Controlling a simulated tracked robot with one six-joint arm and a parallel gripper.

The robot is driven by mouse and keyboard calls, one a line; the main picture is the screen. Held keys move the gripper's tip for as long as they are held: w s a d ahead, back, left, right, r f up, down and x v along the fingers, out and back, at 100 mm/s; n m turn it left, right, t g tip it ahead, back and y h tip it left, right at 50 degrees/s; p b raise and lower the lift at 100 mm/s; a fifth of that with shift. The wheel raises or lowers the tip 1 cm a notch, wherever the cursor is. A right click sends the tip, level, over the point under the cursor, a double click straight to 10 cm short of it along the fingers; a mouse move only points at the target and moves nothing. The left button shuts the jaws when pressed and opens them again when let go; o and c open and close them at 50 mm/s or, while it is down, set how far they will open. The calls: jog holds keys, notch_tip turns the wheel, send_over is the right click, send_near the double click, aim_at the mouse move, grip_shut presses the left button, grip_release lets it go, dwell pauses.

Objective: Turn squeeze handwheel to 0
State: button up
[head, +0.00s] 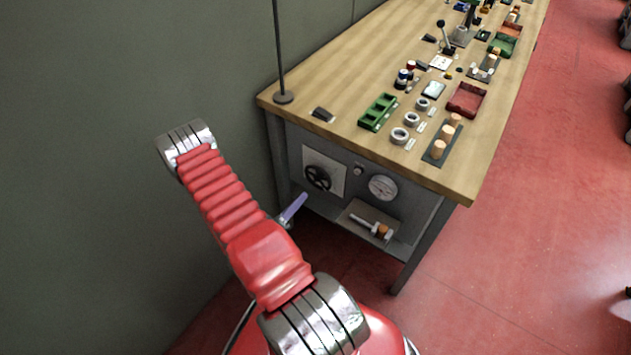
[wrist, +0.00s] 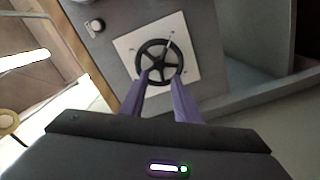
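The handwheel (head: 318,178) is black and spoked, on a white square plate (head: 337,167) on the bench's front panel. In the wrist view the handwheel (wrist: 144,60) is seen nearly face-on, with a thin white mark by its upper right rim. No scale numbers are readable. My gripper (head: 303,198) has purple fingers, below and left of the wheel in the head view. In the wrist view my gripper (wrist: 162,76) is open, its fingertips apart and overlapping the lower part of the wheel. I cannot tell whether they touch it.
A small knob (head: 358,169) and a round gauge (head: 383,187) are right of the wheel. A low shelf (head: 352,211) holds a tool below. The wooden benchtop (head: 345,90) above carries trays, rings and corks.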

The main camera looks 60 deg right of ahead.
aim_at(317, 180)
jog(key=shift+s+d, duration=0.25)
jog(key=shift+d, duration=1.45)
jog(key=shift+s+d, duration=0.3)
jog(key=shift+d, duration=1.35)
jog(key=shift+s+d, duration=0.25)
jog(key=shift+d, duration=1.45)
grip_shut()
jog(key=shift+s+d, duration=0.1)
jog(key=shift+d, duration=0.05)
jog(key=shift+a, duration=0.2)
